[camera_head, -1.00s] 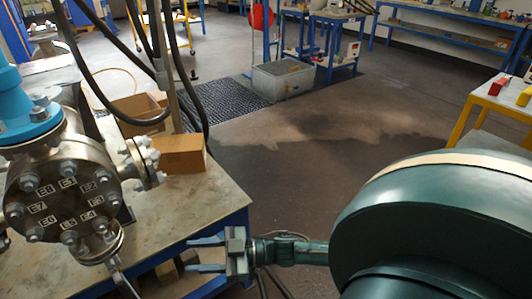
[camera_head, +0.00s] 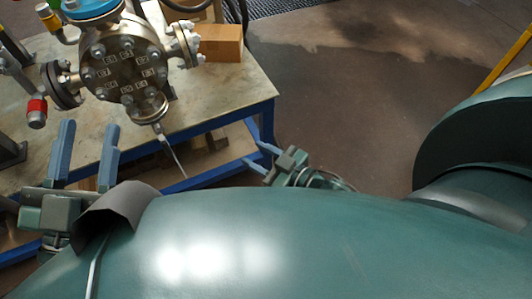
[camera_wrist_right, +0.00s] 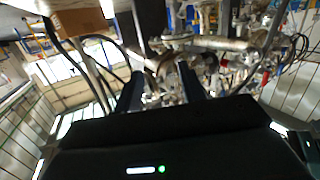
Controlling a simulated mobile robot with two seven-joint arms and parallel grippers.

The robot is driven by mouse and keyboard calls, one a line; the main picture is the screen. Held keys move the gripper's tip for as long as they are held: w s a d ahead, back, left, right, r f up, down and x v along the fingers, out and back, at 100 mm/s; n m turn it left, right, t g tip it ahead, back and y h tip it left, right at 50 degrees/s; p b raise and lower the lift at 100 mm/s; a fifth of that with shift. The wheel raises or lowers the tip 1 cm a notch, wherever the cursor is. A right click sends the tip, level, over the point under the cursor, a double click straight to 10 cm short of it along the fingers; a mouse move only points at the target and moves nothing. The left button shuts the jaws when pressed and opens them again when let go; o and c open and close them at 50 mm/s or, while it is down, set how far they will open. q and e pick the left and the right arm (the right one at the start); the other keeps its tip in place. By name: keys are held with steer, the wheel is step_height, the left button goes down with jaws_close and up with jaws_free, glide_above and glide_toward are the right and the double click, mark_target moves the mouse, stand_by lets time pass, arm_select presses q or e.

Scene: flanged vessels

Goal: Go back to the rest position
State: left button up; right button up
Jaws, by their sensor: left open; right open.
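My left gripper (camera_head: 88,124) is at the lower left of the head view. Its two blue-grey fingers are apart, with nothing between them, below the flanged vessel in the picture. My right gripper (camera_head: 256,157) is by the front right corner of the bench, its fingers apart and empty, pointing left. In the right wrist view its dark fingers (camera_wrist_right: 160,90) stand apart in front of blurred metal pipework. The metal flanged vessel (camera_head: 125,68), with a bolted, labelled round cover and a blue top, stands on the bench. Neither gripper visibly touches it.
The bench (camera_head: 222,108) has a worn top and a blue frame with a lower shelf. A cardboard box (camera_head: 220,43) stands at its back right. A red-capped fitting (camera_head: 37,112) hangs left of the vessel. Open floor (camera_head: 340,120) lies right of the bench.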

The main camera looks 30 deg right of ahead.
stand_by(0.5)
arm_select(q)
steer(key=s+a+f+n+g+y+p, duration=0.1)
steer(key=a+f+n+g+y+p, duration=0.1)
steer(key=f, duration=1.1)
steer(key=s+a+f+n+g+y+p, duration=0.2)
steer(key=f+g+y+p, duration=0.3)
steer(key=f, duration=0.8)
steer(key=shift+a+n+g+y, duration=0.55)
steer(key=shift+n+g+y, duration=0.15)
steer(key=shift+g, duration=0.4)
arm_select(e)
steer(key=s+a+r+m+g+h, duration=0.1)
steer(key=s+r+m+g+h, duration=0.1)
steer(key=s, duration=0.6)
steer(key=shift+s+m+g+h, duration=0.2)
steer(key=shift+m+g+h, duration=0.4)
steer(key=shift+g+h, duration=0.5)
stand_by(1.9)
